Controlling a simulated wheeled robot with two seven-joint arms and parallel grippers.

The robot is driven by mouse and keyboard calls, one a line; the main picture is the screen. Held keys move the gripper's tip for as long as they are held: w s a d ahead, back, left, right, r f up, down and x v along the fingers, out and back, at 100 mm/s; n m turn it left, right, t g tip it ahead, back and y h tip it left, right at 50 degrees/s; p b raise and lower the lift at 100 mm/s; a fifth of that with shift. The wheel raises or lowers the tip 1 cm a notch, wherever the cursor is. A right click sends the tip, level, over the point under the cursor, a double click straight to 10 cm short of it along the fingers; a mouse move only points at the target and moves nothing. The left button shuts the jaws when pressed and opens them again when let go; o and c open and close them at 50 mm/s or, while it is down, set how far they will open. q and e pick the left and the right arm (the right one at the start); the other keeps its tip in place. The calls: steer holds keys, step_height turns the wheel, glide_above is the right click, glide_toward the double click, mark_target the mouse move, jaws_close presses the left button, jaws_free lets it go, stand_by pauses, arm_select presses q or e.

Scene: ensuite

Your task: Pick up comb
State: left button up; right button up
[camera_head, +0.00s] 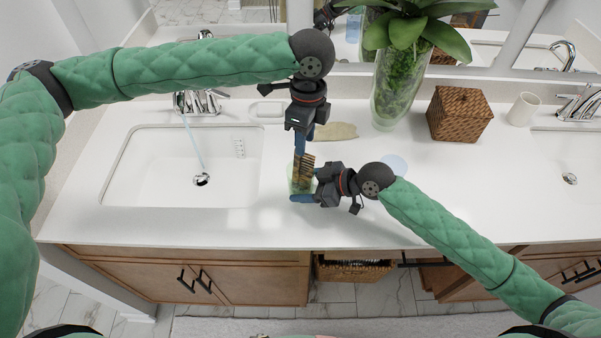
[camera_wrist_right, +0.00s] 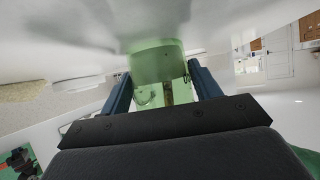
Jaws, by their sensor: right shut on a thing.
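The brown comb (camera_head: 305,163) stands in a green see-through cup (camera_head: 301,184) on the white counter, its top above the rim. My left gripper (camera_head: 300,151) points down from above, with its blue fingers at the comb's top. The fingers overlap from this side, so I cannot tell whether they are closed on it. My right gripper (camera_head: 302,187) comes in from the right and is shut on the cup. In the right wrist view the cup (camera_wrist_right: 158,65) sits between the two blue fingers, with a narrow brown part of the comb (camera_wrist_right: 168,93) inside it.
A sink (camera_head: 140,165) with running water lies to the left. Behind are a soap dish (camera_head: 267,109), a beige flat item (camera_head: 337,132) and a tall plant vase (camera_head: 396,95). A wicker box (camera_head: 459,114) and a white cup (camera_head: 523,108) stand right. The front counter is clear.

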mark_target(301, 167)
arm_select(q)
steer(key=shift+s+a+f, duration=0.1)
steer(key=shift+a+f, duration=0.05)
steer(key=shift+f, duration=0.9)
steer(key=shift+s+a+f, duration=0.1)
steer(key=shift+f, duration=0.95)
steer(key=shift+s+a+f, duration=0.1)
steer(key=shift+a+f, duration=0.05)
steer(key=shift+f, duration=0.9)
jaws_close()
